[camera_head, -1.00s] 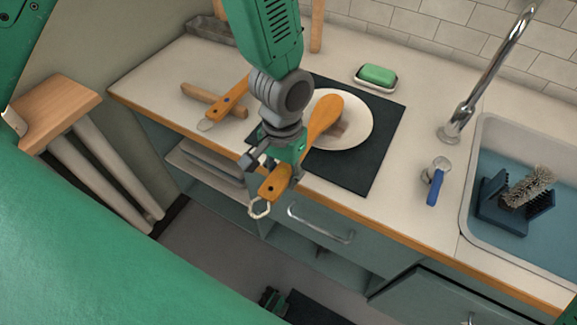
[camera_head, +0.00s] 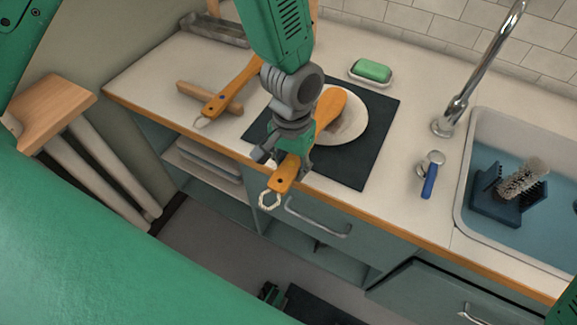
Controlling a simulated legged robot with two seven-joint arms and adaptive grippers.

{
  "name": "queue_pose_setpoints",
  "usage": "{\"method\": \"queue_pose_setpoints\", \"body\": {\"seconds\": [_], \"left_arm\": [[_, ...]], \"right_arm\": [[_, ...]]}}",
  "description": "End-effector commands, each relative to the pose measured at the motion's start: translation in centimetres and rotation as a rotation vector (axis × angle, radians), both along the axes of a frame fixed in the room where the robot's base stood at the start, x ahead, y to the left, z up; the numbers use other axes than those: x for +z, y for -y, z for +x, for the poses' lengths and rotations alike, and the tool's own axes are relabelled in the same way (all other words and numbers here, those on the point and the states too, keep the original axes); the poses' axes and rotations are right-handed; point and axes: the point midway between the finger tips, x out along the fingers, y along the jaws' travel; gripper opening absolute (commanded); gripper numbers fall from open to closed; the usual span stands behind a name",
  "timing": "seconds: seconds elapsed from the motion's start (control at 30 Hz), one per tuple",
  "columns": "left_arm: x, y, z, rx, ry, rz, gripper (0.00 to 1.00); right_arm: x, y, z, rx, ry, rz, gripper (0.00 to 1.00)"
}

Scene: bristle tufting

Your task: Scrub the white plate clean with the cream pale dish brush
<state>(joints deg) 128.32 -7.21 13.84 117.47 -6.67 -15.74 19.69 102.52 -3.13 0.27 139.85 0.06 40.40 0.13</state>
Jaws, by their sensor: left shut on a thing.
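A white plate (camera_head: 356,122) lies on a dark mat on the counter. My left gripper (camera_head: 297,165) is shut on the handle of an orange-brown brush (camera_head: 284,177) with a pale loop at its handle end. The brush slants up to the right, its broad head (camera_head: 331,104) over the left part of the plate. Its bristles are hidden under the head, so I cannot tell whether they touch. A brownish patch shows faintly by the head, partly covered. My arm also hides the plate's left side. My right gripper is not clearly seen.
A second orange-handled brush (camera_head: 232,88) leans on a wooden bar (camera_head: 192,92) at left. Green soap (camera_head: 372,70) sits in a dish behind the dark mat (camera_head: 362,172).

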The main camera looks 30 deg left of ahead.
Motion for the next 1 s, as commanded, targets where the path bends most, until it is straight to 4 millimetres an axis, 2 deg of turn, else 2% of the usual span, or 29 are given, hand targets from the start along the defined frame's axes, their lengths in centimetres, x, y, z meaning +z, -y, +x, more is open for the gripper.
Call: {"method": "queue_pose_setpoints", "body": {"seconds": [0.17,0.57,0.83,1.0], "left_arm": [[0.0,0.0,0.1,-0.002,0.005,-0.001,0.0],[0.0,0.0,-2.3,-0.001,0.002,0.0,0.0],[-0.1,-0.1,-2.4,-0.002,0.0,0.0,0.0],[0.0,0.0,-1.7,-0.002,-0.001,-0.001,0.0]], "right_arm": [[0.0,0.0,0.0,0.0,0.0,0.0,0.4],[0.8,0.0,0.0,0.0,0.0,0.0,0.4],[0.8,0.0,0.0,0.0,0.0,0.0,0.4],[1.0,0.0,0.0,0.0,0.0,0.0,0.4]]}}
